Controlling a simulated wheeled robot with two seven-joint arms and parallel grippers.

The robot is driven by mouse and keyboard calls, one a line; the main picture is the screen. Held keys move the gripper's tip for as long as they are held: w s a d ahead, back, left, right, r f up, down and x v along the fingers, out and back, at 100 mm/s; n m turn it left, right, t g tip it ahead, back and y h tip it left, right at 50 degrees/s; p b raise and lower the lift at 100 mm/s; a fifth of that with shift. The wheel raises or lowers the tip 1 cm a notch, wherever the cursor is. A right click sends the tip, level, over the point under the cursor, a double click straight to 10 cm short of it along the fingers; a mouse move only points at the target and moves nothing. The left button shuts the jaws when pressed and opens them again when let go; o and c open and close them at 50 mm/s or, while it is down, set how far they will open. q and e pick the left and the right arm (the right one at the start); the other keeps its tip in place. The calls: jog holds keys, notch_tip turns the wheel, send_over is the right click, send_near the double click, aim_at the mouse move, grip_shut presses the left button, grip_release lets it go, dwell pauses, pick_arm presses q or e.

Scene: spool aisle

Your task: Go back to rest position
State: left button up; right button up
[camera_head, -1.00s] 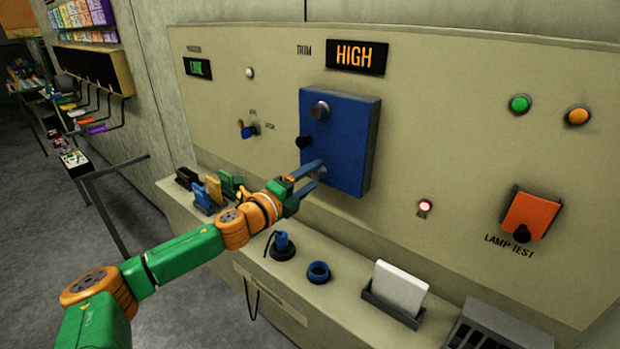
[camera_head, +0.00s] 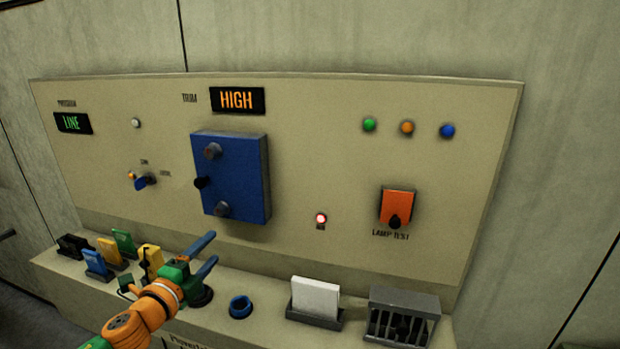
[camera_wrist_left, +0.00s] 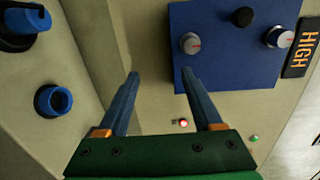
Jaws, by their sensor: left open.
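My left gripper (camera_head: 205,256) is open and empty, with two blue fingers and a green and orange wrist. In the head view it is low, over the console ledge, below the blue box (camera_head: 233,180) on the panel. In the left wrist view, my left gripper (camera_wrist_left: 160,90) points along the panel, its fingers spread apart and the blue box (camera_wrist_left: 225,50) beyond the right finger. The box carries two grey knobs and one black knob. The fingers look clear of it. My right gripper is not in view.
The beige panel (camera_head: 330,130) shows a HIGH display (camera_head: 237,100) and a lit red lamp (camera_head: 321,218). The ledge holds coloured cards (camera_head: 97,263), a blue ring (camera_head: 240,306), a white card (camera_head: 315,297) and a grey slotted holder (camera_head: 402,316). Open space lies in front of the panel.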

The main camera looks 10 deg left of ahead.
pick_arm(q)
jog(key=s+d+f+n+g+y, duration=0.1)
jog(key=s+d+f+n+g, duration=0.2)
jog(key=s+d+f+n, duration=0.4)
jog(key=s+d+f+n+g+y, duration=0.1)
jog(key=s+d+f+n+g, duration=0.15)
jog(key=s+f, duration=0.45)
jog(key=s+d+f+n+g+h, duration=0.1)
jog(key=s+d+f+n+g, duration=0.3)
jog(key=s, duration=0.4)
jog(key=s+d+f+n+g, duration=0.1)
jog(key=s+f+n+g, duration=0.4)
jog(key=s, duration=0.4)
notch_tip(320, 180, down, 18)
jog(key=s+m, duration=0.2)
jog(key=s, duration=0.1)
jog(key=s+a+f+g, duration=0.1)
jog(key=s+f, duration=0.7)
jog(key=s, duration=0.3)
jog(key=shift+a+f+g, duration=0.25)
jog(key=shift+a+g, duration=0.1)
jog(key=shift+a, duration=0.05)
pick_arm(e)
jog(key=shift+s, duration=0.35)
pick_arm(q)
jog(key=shift+c, duration=0.3)
